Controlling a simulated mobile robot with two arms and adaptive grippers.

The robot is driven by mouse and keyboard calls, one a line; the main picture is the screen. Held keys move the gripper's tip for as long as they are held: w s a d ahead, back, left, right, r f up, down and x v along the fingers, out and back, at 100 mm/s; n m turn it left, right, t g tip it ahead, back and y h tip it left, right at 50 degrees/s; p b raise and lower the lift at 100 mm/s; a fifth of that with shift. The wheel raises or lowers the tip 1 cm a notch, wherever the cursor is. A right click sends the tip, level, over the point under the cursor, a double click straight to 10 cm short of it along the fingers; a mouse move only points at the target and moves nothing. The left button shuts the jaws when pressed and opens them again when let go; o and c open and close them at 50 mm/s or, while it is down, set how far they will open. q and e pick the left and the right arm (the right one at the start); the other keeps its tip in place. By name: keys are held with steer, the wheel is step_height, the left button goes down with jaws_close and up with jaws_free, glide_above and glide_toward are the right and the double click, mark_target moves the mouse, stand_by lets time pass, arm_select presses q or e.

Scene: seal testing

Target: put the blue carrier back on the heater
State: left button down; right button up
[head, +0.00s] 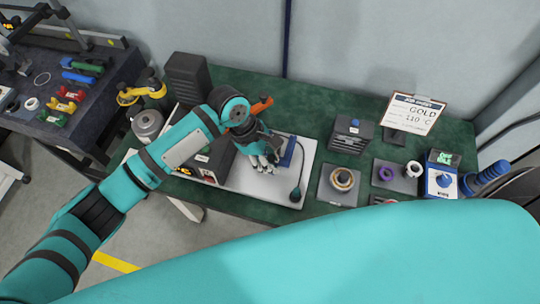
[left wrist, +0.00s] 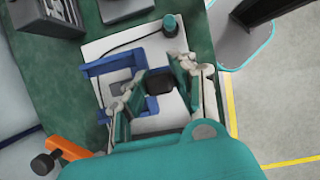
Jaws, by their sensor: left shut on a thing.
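The blue carrier (head: 288,152) shows in the head view as a blue edge beside my left gripper (head: 262,163), above a white board (head: 285,189). In the left wrist view the blue carrier (left wrist: 113,65) is a blue frame with open space inside. My left gripper (left wrist: 160,88) reaches over it, its fingers either side of a dark block (left wrist: 159,80), which looks like the carrier's grip. I cannot tell whether the carrier touches the board. A dark box (head: 212,166) with a red button, perhaps the heater, is partly hidden behind my left arm. My right gripper is not in view.
To the right are a pad with a ring (head: 342,181), a dark case (head: 350,134), a job card (head: 413,113) and a blue device (head: 441,180). An orange handle (head: 261,106) stands behind my gripper.

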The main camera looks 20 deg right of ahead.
arm_select(q)
steer(key=shift+f+b, duration=0.35)
steer(key=shift+f, duration=1)
steer(key=shift+f+b, duration=0.85)
steer(key=shift+f, duration=1.75)
steer(key=shift+f, duration=0.65)
steer(key=c, duration=1)
jaws_free()
